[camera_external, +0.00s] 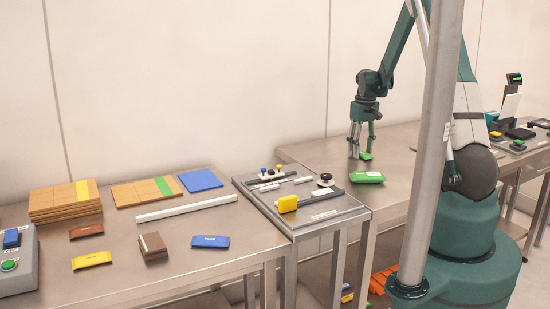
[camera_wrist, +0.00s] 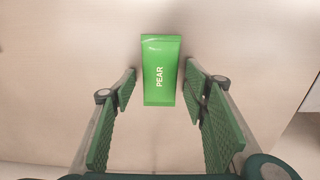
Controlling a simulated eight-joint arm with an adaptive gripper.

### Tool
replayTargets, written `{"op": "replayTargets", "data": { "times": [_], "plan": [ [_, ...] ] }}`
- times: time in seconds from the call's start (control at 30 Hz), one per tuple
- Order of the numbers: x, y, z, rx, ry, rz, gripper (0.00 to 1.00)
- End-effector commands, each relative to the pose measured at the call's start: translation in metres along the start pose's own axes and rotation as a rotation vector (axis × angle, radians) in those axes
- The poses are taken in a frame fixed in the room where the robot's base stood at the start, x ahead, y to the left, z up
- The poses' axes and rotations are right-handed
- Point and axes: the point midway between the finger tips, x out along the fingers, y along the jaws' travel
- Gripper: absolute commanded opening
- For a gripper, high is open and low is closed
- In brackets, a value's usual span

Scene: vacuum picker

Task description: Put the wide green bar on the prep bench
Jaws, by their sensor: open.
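A flat bright green bar marked PEAR (camera_wrist: 161,70) lies on a steel surface in the wrist view, ahead of and between my fingers. My gripper (camera_wrist: 162,100) is open and empty, with a green ribbed pad on each side and clear gaps to the bar. In the external view my gripper (camera_external: 362,148) points down over the middle steel bench (camera_external: 320,152). A larger green pack with a pale label (camera_external: 367,177) lies nearer on that bench.
The left steel bench (camera_external: 190,268) holds boards, a white strip (camera_external: 187,207), and brown, yellow and blue bars. A grey post (camera_external: 432,150) stands in front of my arm.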

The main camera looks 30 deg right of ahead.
Motion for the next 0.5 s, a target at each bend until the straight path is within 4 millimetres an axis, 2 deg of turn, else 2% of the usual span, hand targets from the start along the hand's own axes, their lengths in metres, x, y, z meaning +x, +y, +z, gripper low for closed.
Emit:
{"op": "replayTargets", "data": {
  "times": [0.27,0.5],
  "plan": [
    [-0.016,0.000,0.001,0.000,0.000,0.000,0.45],
    [-0.050,0.000,0.000,0.000,0.000,0.000,0.45]
  ]
}}
